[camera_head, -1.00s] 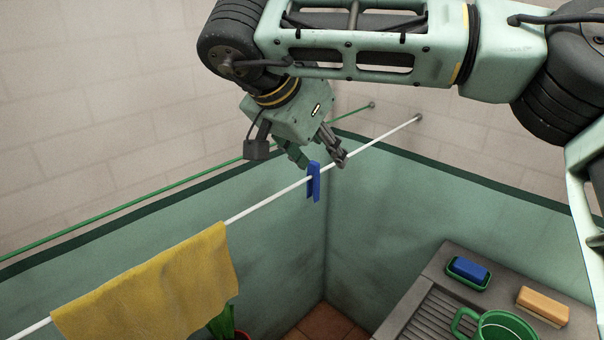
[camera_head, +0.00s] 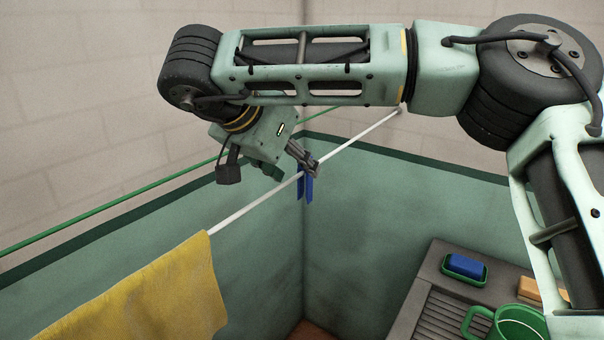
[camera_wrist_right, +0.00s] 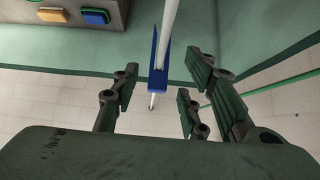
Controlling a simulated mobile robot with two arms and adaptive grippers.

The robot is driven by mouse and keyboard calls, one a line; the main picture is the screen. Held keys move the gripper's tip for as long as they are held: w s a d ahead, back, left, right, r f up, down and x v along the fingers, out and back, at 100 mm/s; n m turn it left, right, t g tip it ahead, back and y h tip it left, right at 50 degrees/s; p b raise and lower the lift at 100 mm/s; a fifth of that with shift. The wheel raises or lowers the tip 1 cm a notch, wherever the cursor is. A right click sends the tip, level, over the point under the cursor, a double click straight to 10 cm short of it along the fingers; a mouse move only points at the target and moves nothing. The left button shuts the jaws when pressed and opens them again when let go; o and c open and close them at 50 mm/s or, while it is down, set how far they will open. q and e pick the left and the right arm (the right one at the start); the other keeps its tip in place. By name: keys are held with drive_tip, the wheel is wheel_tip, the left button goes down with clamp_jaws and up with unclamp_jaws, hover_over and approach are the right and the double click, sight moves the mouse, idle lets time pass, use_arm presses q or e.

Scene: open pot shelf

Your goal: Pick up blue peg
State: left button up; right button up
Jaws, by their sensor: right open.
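The blue peg (camera_head: 306,188) hangs clipped on the white line in the head view, near the wall corner. In the right wrist view the blue peg (camera_wrist_right: 158,66) sits astride the white rod, between the fingers and a little beyond their tips. My right gripper (camera_head: 298,168) is at the peg in the head view, its fingers partly covering the peg's top. In the right wrist view my right gripper (camera_wrist_right: 158,88) is open, with fingers on both sides of the peg and a gap to each. My left gripper is not in view.
The white line (camera_head: 255,205) runs diagonally to the wall, with a yellow cloth (camera_head: 150,290) hung on it. A green line (camera_head: 110,205) runs behind. At lower right are a blue sponge in a green dish (camera_head: 464,268), an orange block (camera_head: 530,288) and a green mug (camera_head: 515,325).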

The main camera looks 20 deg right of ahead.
sight(301, 172)
drive_tip(key=p+x, duration=0.1)
drive_tip(key=x, duration=0.3)
drive_tip(key=shift+s+f, duration=0.1)
drive_tip(key=shift+f, duration=0.35)
drive_tip(key=shift+d+f, duration=0.1)
drive_tip(key=shift+f, duration=0.15)
drive_tip(key=shift+r, duration=0.1)
drive_tip(key=shift+c, duration=0.5)
drive_tip(key=c, duration=0.9)
